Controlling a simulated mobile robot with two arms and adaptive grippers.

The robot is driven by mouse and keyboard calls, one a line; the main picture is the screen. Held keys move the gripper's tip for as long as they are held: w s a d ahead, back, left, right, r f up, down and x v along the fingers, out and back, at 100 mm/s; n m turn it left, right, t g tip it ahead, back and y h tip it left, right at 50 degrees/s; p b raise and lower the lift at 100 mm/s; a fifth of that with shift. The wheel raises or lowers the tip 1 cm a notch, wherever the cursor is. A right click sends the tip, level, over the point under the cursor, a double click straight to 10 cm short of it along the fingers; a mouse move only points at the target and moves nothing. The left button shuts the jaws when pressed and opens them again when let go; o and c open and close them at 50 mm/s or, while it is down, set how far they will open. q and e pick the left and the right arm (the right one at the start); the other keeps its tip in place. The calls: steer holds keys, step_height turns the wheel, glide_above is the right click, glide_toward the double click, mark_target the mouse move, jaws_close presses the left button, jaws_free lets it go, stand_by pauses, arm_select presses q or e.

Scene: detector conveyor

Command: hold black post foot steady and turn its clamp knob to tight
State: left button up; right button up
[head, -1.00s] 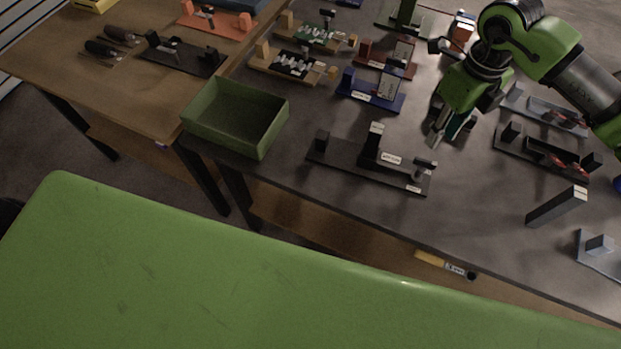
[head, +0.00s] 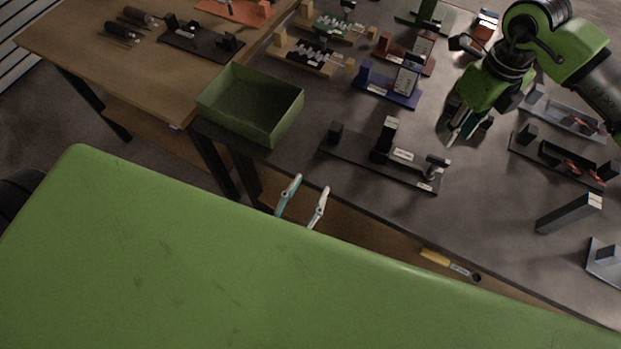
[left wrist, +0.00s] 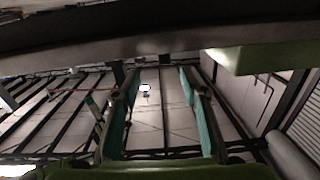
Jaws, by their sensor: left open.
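A black base (head: 352,160) with a dark upright post (head: 384,138), a white label and a small grey-and-black knob-like part (head: 437,168) at its right end sits near the front edge of the dark table. I cannot tell the knob's setting. My left gripper (head: 304,198) shows only its two fingertips, spread apart and empty, above the green surface's far edge, in front of and below the base. In the left wrist view its teal-lined fingers (left wrist: 160,115) are apart with nothing between them. My right gripper (head: 462,132) points down behind the base's right end, apart from it; its finger gap is unclear.
A green tray (head: 231,128) stands left of the base. Blue (head: 378,85), red and wooden fixtures lie behind it. A grey block (head: 568,213) and more fixtures lie to the right. A green surface (head: 200,260) fills the foreground.

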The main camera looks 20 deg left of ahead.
mark_target(333, 136)
arm_select(q)
steer(key=shift+w+r+n, duration=0.3)
steer(key=shift+w+r, duration=0.6)
steer(key=shift+w, duration=0.2)
steer(key=w, duration=1.3)
steer(key=shift+w+d, duration=0.35)
steer(key=shift+d, duration=0.05)
steer(key=shift+c, duration=0.3)
jaws_close()
arm_select(e)
steer(key=shift+c, duration=0.5)
